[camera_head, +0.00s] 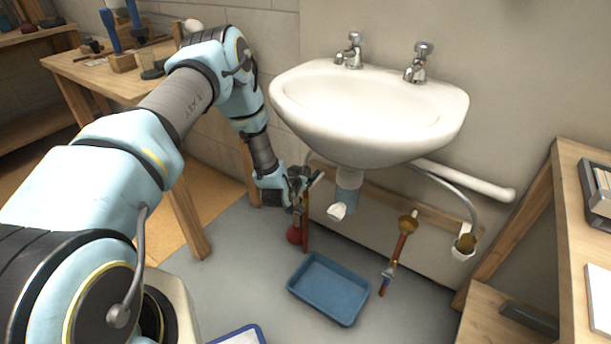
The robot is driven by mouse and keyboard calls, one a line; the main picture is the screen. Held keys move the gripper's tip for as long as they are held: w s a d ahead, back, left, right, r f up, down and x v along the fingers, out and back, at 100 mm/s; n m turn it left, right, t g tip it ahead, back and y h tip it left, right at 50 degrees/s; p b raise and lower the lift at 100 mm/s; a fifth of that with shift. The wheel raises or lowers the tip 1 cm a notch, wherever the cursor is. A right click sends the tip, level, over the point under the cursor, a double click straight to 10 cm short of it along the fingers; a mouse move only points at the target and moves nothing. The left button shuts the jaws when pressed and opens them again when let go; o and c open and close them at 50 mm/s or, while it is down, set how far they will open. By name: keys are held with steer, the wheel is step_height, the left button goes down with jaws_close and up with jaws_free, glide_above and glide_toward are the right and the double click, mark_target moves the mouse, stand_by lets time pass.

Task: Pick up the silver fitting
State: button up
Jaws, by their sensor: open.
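My gripper (306,187) is open at the end of my arm, in front of the wall and below the left side of the sink. Its fingertips are small and dark here, and I see nothing clearly between them. I cannot single out the silver fitting for certain. A small silvery piece (390,271) shows on the lower part of a copper-coloured pipe (400,247), right of the blue tray and well to the right of my gripper.
A white sink (365,112) with two taps overhangs the area, its drain (348,190) just right of my gripper. A blue tray (329,289) lies on the grey floor. A red-ended tool (294,236) stands below my gripper. Wooden benches stand left (95,70) and right (575,165).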

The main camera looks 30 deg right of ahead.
steer(key=shift+w+d+f, duration=0.25)
steer(key=shift+w+d, duration=0.2)
steer(key=shift+c, duration=0.3)
jaws_close()
